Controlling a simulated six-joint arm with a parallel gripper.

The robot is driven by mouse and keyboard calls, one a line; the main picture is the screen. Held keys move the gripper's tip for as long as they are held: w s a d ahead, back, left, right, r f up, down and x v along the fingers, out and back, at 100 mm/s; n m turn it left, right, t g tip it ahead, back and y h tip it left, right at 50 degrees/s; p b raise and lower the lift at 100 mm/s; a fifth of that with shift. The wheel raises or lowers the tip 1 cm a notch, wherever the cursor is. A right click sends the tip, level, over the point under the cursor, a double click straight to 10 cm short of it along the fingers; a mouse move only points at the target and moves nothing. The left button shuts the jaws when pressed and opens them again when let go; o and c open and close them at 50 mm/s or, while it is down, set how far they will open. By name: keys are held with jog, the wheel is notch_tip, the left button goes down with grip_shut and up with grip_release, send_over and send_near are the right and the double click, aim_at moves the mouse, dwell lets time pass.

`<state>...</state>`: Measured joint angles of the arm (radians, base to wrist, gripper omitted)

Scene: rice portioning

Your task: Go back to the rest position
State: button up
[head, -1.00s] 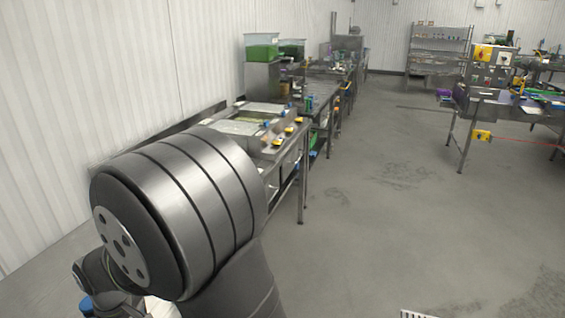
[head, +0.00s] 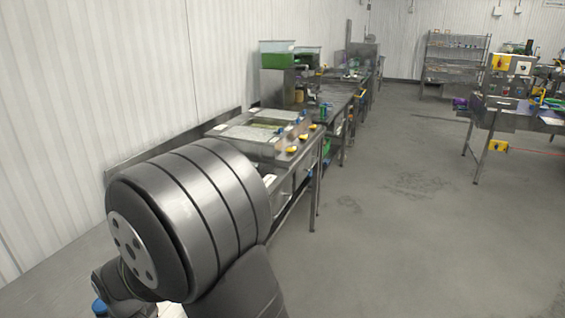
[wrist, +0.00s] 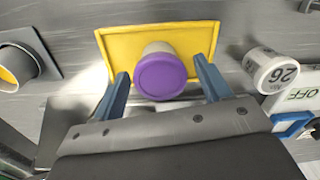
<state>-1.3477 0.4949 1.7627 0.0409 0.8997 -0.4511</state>
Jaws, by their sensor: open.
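In the wrist view my gripper (wrist: 163,86) has its two blue-grey fingers spread wide apart. A white cup with a purple lid or top (wrist: 161,76) stands between and beyond the fingers, on a yellow rectangular tray (wrist: 200,38). I see a gap between each finger and the cup. In the head view my large grey arm joint (head: 190,215) fills the lower left, and the gripper itself does not show there.
A white container marked 26 (wrist: 270,70) stands right of the tray. A white OFF label (wrist: 300,95) is near it. A metal cup with yellow inside (wrist: 18,65) is at left. Steel counters (head: 325,95) line the wall; the floor (head: 400,220) is open.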

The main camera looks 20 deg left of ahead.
jog(key=shift+f, duration=0.5)
notch_tip(320, 180, up, 4)
jog(key=shift+f, duration=0.1)
jog(key=w+d+r, duration=0.7)
jog(key=w+d, duration=0.1)
jog(key=s+a, duration=0.2)
jog(key=a, duration=0.7)
jog(key=s+a, duration=0.2)
jog(key=a, duration=0.8)
jog(key=f, duration=0.9)
jog(key=shift+s+a+f, duration=0.2)
jog(key=shift+s+f, duration=0.05)
jog(key=shift+f, duration=0.1)
notch_tip(320, 180, up, 10)
jog(key=w+d, duration=0.3)
jog(key=d, duration=0.8)
jog(key=shift+w+r, duration=0.25)
jog(key=shift+w, duration=0.15)
